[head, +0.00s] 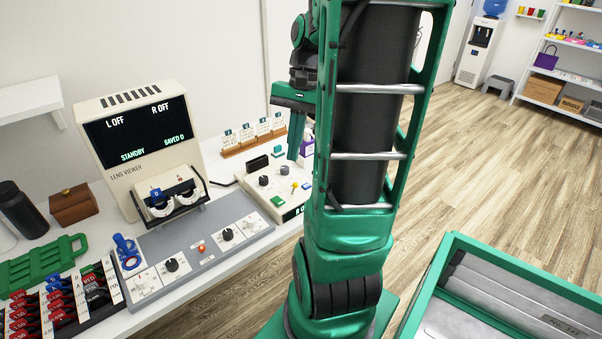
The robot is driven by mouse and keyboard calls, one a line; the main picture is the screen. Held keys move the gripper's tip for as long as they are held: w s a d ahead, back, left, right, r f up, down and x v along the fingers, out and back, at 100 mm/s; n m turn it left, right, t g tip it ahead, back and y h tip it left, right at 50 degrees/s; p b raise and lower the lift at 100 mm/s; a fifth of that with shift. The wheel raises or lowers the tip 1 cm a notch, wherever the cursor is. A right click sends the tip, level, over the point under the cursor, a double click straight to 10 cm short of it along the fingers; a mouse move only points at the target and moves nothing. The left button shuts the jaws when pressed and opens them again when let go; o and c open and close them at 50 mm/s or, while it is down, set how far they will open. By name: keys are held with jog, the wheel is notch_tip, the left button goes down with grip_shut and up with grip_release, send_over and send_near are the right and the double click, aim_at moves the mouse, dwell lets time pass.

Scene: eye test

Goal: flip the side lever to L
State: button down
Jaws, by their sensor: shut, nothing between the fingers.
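A white control box (262,202) stands on the table right of the lens viewer. It has dark knobs, a green button (277,201) and a small yellow-tipped stick (294,187), which may be the side lever. I see no readable L or R mark beside it. My arm hides the box's right part and most of its front display. My gripper (293,157) is shut and empty, pointing down over the back right of this box, apart from the stick. The lens viewer's screen (135,130) reads L OFF, R OFF, STANDBY, SAVED 0.
A grey panel (198,262) with two dials and an orange-red button lies in front of the viewer. A card rack (240,150) stands behind the box. A lens tray (118,306) and green rack (40,265) lie left. A green-rimmed bin (450,240) stands right.

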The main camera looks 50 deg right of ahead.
aim_at(294, 188)
jog(key=s+d+f+m+y, duration=0.1)
jog(key=d+m, duration=0.4)
jog(key=d, duration=0.7)
jog(key=shift+f+t+y, duration=0.3)
jog(key=shift+f+y, duration=0.15)
jog(key=shift+y, duration=0.15)
jog(key=shift+s+d, duration=0.1)
jog(key=x, duration=1)
jog(key=shift+f, duration=0.1)
jog(key=shift+a+r, duration=0.15)
jog(key=shift+a, duration=0.45)
jog(key=shift+a+r, duration=0.15)
jog(key=shift+a, duration=0.5)
jog(key=shift+w+a+r, duration=0.15)
jog(key=shift+w+a, duration=0.1)
jog(key=shift+a, duration=0.45)
